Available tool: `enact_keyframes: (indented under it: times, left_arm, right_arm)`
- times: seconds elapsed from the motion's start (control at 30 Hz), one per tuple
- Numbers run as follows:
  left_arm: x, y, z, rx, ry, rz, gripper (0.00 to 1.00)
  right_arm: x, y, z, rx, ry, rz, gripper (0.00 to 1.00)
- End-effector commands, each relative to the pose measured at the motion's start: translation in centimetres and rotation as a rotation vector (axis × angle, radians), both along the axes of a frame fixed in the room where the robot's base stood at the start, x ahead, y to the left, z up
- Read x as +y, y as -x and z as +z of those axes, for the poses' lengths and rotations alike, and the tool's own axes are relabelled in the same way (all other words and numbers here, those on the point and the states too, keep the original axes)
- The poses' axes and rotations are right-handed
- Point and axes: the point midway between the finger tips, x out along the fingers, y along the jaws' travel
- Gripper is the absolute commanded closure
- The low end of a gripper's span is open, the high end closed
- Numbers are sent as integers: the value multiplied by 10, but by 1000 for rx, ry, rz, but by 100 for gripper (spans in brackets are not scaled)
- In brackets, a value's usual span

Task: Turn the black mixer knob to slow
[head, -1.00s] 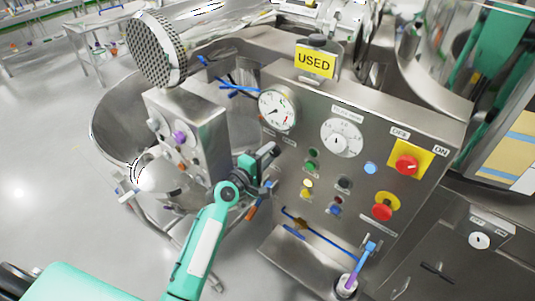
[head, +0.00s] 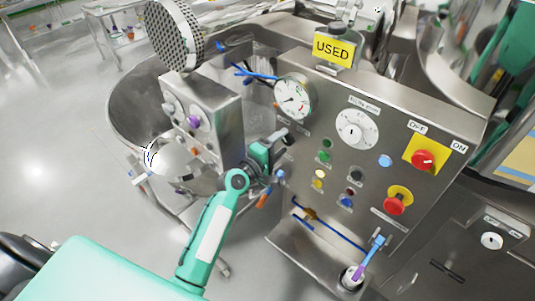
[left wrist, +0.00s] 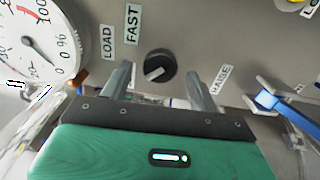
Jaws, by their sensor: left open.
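The black knob (left wrist: 160,66) shows in the left wrist view on the grey panel, with a pale bar set at a slant across its face. My left gripper (left wrist: 158,76) is open, one finger on each side of the knob in this picture. I cannot tell whether the fingers touch it. In the head view my left gripper (head: 270,154) is at the panel's left edge and hides much of the knob area. My right gripper is out of view.
The control panel (head: 448,112) carries a round gauge (head: 293,97), a white dial (head: 357,130), a red switch (head: 424,160) and a red button (head: 396,205). A blue-handled tool (head: 372,252) stands in a cup below. A smaller steel box (head: 222,105) stands left of my gripper.

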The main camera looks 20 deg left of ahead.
Motion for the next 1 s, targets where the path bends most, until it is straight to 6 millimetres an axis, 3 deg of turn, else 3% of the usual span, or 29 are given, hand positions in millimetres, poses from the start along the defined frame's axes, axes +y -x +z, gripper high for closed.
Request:
enact_keyframes:
  times: [0.6,0.8,1.0]
  left_arm:
    - [40,108,-4,1,-3,0,39]
    - [45,123,-2,2,-1,0,39]
    - [45,125,-1,1,1,0,39]
  right_arm:
    - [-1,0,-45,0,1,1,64]
    - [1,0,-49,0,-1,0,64]
    - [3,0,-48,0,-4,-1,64]
